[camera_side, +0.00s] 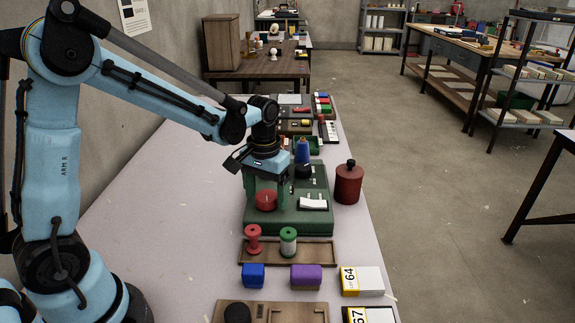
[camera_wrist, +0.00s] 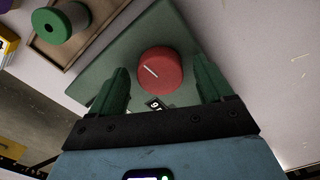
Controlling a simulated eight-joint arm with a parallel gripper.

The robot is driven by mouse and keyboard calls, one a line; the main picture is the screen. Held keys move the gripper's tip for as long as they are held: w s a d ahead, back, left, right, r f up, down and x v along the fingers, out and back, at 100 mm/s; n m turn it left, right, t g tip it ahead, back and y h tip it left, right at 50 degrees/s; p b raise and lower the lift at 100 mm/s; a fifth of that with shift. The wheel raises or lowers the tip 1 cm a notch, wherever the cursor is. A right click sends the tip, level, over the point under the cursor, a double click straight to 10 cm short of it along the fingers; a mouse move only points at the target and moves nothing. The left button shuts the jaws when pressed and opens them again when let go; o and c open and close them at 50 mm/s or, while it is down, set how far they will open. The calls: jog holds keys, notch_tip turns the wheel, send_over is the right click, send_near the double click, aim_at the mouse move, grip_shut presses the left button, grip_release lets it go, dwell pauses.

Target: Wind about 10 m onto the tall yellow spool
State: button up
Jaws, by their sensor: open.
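The winding machine has a dark green base (camera_side: 318,222) on the table. A red round knob (camera_side: 265,201) with a white mark sits on its near left part; it also shows in the wrist view (camera_wrist: 160,72). My gripper (camera_side: 264,190) is open above the knob, its green fingers on either side with gaps in the wrist view (camera_wrist: 163,85). A small counter (camera_wrist: 157,104) is partly hidden below the knob. A blue cone (camera_side: 302,152) stands on the machine's far part. I see no yellow spool.
A dark red canister (camera_side: 348,184) stands right of the machine. Blue (camera_side: 253,275) and purple (camera_side: 306,276) blocks and a box marked 64 (camera_side: 362,281) lie nearer. The table's left side is clear.

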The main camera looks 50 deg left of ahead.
aim_at(266, 196)
notch_tip(266, 196, up, 12)
dwell(0.8)
dwell(0.8)
notch_tip(266, 196, down, 12)
jog(key=shift+r, duration=0.15)
dwell(0.6)
